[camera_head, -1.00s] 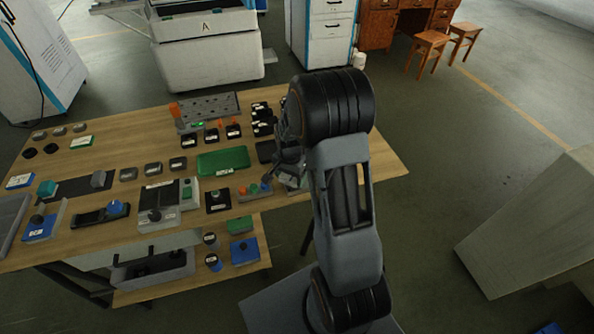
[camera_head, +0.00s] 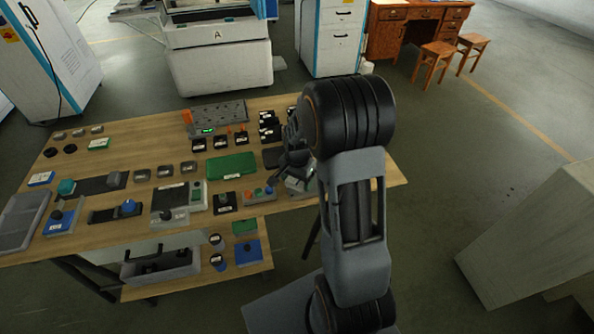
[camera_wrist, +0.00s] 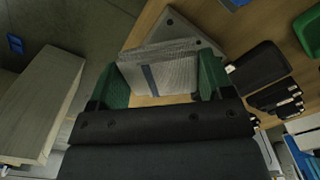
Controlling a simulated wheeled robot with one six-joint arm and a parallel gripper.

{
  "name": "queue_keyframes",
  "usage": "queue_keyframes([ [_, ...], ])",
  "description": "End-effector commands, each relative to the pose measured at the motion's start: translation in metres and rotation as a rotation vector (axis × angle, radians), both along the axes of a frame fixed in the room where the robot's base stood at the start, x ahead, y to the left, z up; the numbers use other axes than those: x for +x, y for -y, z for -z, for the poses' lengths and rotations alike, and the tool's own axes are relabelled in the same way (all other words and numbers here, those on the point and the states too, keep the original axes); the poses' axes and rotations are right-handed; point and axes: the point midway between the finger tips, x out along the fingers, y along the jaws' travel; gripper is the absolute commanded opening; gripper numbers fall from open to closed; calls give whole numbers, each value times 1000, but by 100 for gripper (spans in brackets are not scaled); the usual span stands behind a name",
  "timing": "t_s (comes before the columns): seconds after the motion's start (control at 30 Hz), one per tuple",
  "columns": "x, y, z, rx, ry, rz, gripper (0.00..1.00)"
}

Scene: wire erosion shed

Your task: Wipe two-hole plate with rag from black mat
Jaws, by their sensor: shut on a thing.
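My gripper (camera_wrist: 162,86) is shut on the rag, its green fingers at either side. The rag (camera_wrist: 172,64) is grey and woven with a dark blue stripe. I cannot tell whether rag and plate touch. The black mat (camera_wrist: 259,66) lies bare to the right; in the head view it (camera_head: 273,157) is beside the green mat. There my gripper (camera_head: 291,170) is at the table's right end, partly hidden by my arm.
The wooden table (camera_head: 130,212) holds many small switch boxes and blocks. A green mat (camera_head: 231,166) lies left of the black mat. Small black boxes (camera_wrist: 276,97) stand beside the black mat in the wrist view. A pale block (camera_head: 540,235) stands on the floor at right.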

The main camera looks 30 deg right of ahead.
Motion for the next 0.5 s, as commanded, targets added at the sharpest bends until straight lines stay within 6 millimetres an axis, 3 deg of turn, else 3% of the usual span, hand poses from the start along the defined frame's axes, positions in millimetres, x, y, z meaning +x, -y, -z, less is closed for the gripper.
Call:
queue_keyframes([
  [0.2,0,-1,-21,0,0,-3,52],
  [0.5,0,-1,-23,0,0,-4,52],
])
